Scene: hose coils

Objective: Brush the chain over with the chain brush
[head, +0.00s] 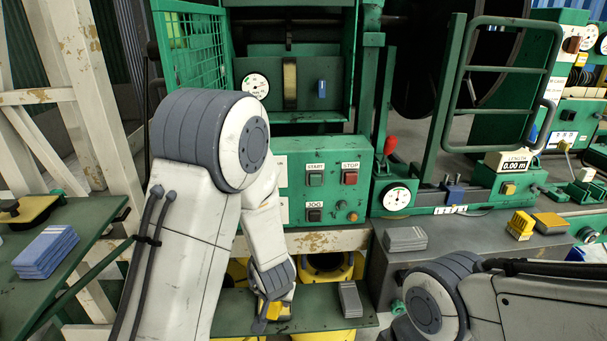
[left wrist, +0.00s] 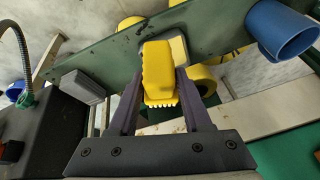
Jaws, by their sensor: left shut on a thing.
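The chain brush, taken to be the yellow block with a toothed edge (left wrist: 160,75), sits between the fingers of my left gripper (left wrist: 160,104). My left gripper (head: 273,308) is shut on it, low over the green shelf (head: 320,298); a bit of yellow (head: 286,311) shows beside the fingers in the head view. I cannot make out the chain in either view. My right arm enters at the lower right; its gripper is out of view.
A grey block (head: 350,298) stands on the shelf, right of my left gripper. The green machine with a START/STOP panel (head: 330,180) rises behind. Blue pads (head: 46,251) lie on the left table. A yellow block (head: 520,224) sits on the right bench. A blue cup-like thing (left wrist: 280,30) is nearby.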

